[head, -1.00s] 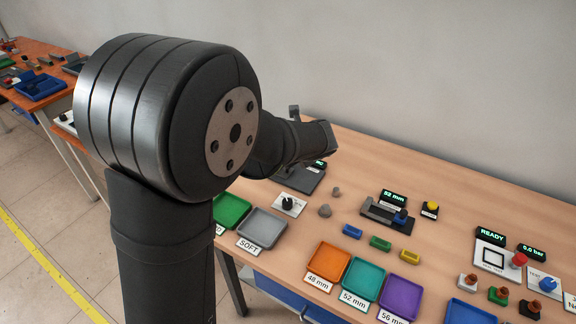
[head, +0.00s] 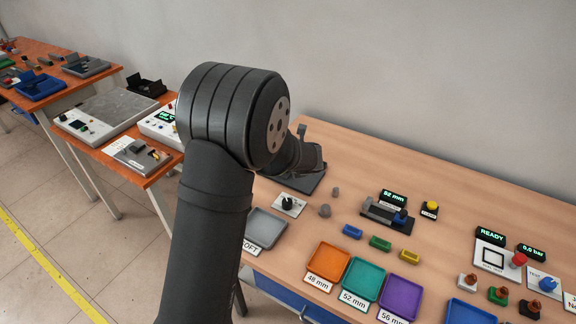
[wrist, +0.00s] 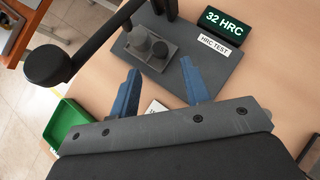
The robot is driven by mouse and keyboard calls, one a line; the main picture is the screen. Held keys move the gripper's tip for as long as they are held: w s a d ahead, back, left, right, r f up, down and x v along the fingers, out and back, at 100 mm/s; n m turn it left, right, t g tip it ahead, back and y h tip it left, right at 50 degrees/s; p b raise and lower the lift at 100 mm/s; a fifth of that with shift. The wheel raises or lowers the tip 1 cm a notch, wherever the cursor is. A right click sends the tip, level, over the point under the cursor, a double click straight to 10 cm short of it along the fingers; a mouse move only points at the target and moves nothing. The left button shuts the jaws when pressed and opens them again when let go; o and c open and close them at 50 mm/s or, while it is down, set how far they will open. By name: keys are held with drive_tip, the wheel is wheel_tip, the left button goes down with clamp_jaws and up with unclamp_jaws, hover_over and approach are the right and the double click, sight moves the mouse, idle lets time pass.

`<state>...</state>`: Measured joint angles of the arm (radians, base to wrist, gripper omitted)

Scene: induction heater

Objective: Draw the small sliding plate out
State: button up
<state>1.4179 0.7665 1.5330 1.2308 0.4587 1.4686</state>
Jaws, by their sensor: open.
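I cannot make out for certain which part is the small sliding plate. A small flat grey unit (head: 140,155) with a black and a yellow part on it lies at the near end of the left bench in the head view. It may carry the plate, but it is too small to tell. My gripper is open and empty, with two blue fingers (wrist: 160,66) apart in the wrist view. They are over the hardness tester's grey base (wrist: 212,75), in front of a grey block (wrist: 150,48) with round posts. In the head view my arm hides the gripper's fingers.
A white box with a green display (head: 158,124) and a large grey plate (head: 115,105) are on the left bench. The tester's 32 HRC display (wrist: 222,22) and a dark upright post (wrist: 165,8) stand near my fingers. A green tray (wrist: 72,125) is left.

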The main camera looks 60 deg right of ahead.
drive_tip(key=shift+x, duration=3.05)
clamp_jaws()
